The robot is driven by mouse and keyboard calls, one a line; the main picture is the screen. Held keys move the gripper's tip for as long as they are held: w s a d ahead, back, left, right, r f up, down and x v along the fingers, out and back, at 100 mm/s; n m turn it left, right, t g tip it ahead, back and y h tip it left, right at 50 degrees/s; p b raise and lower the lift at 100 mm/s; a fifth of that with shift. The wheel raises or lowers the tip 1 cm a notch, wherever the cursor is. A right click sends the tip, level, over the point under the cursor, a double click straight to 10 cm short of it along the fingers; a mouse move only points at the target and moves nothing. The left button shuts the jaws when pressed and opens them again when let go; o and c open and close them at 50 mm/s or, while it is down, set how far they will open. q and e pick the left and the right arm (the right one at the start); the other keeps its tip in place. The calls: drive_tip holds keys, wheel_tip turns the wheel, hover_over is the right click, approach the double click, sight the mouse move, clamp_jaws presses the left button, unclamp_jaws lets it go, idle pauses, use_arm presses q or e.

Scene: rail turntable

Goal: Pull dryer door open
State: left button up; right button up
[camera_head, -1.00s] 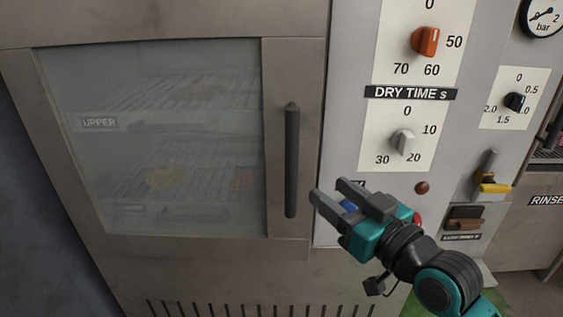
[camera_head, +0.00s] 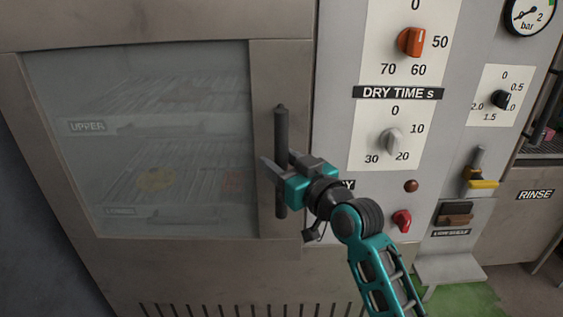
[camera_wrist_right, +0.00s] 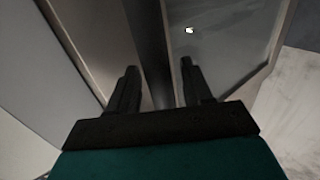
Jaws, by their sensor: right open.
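The dryer door (camera_head: 160,228) is shut, a metal frame around a cloudy glass window (camera_head: 150,100). Its dark vertical bar handle (camera_head: 281,130) is on the door's right side. My right gripper (camera_head: 274,170) is at the lower half of the handle and hides part of it. In the right wrist view, the gripper (camera_wrist_right: 158,80) is open and the handle (camera_wrist_right: 150,40) runs between its two fingers. I cannot tell whether a finger touches it. My left gripper is not in view.
Right of the door is a control panel with an orange knob (camera_head: 411,41), a grey knob (camera_head: 391,142), a red knob (camera_head: 402,220) and a yellow-tipped lever (camera_head: 481,183).

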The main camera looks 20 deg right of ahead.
drive_tip(key=shift+c, duration=0.5)
clamp_jaws()
